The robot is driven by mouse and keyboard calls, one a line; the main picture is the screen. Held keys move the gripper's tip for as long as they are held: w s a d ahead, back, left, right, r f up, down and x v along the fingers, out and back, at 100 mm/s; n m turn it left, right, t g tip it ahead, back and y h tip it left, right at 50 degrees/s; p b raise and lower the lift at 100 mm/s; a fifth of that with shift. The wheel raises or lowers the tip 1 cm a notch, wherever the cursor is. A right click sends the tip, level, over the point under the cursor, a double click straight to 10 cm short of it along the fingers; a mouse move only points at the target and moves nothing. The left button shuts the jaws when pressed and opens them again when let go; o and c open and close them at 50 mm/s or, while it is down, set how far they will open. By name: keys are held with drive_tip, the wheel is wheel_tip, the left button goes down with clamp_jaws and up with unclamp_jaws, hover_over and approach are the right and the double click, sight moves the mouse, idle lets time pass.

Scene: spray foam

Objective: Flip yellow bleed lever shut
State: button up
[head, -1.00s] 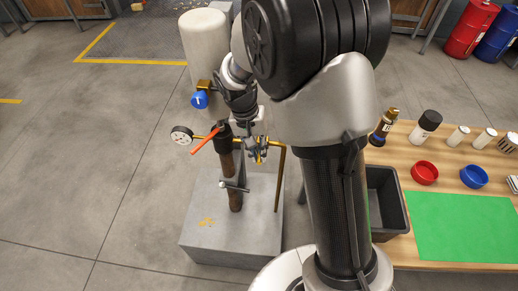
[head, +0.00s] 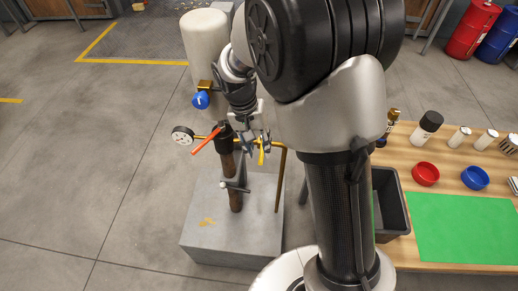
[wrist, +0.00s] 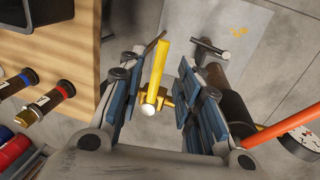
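The yellow bleed lever (head: 262,156) is on the brass pipe (head: 270,146) to the right of the dark upright pipe, and it points downward in the head view. In the wrist view the yellow lever (wrist: 159,75) runs from a brass fitting with a pale round end (wrist: 150,108) at its base. My gripper (head: 254,148) is just above and around the lever. In the wrist view my gripper (wrist: 160,95) is open, with blue-padded fingers on either side of the lever. Gaps show on both sides, and the left finger is nearer.
An orange-red lever (head: 207,140) and a gauge (head: 183,136) sit left of my gripper. A T-handle (head: 236,187) is below, above the grey block (head: 205,245). The wooden table (head: 400,160) is at right.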

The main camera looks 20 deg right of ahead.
wheel_tip(320, 180, up, 10)
drive_tip(key=a, duration=0.1)
drive_tip(key=shift+w+a+f, duration=0.2)
drive_tip(key=shift+w+a, duration=0.2)
drive_tip(key=s+d+r+n+t+y, duration=0.1)
drive_tip(key=s+d+r+n+t, duration=0.15)
drive_tip(key=s+r, duration=0.7)
drive_tip(key=s+f+n+t+y, duration=0.1)
drive_tip(key=s+f+n+t, duration=0.1)
drive_tip(key=s, duration=1.1)
drive_tip(key=shift+f+t, duration=0.15)
drive_tip(key=shift+t, duration=0.4)
drive_tip(key=shift+o, duration=0.4)
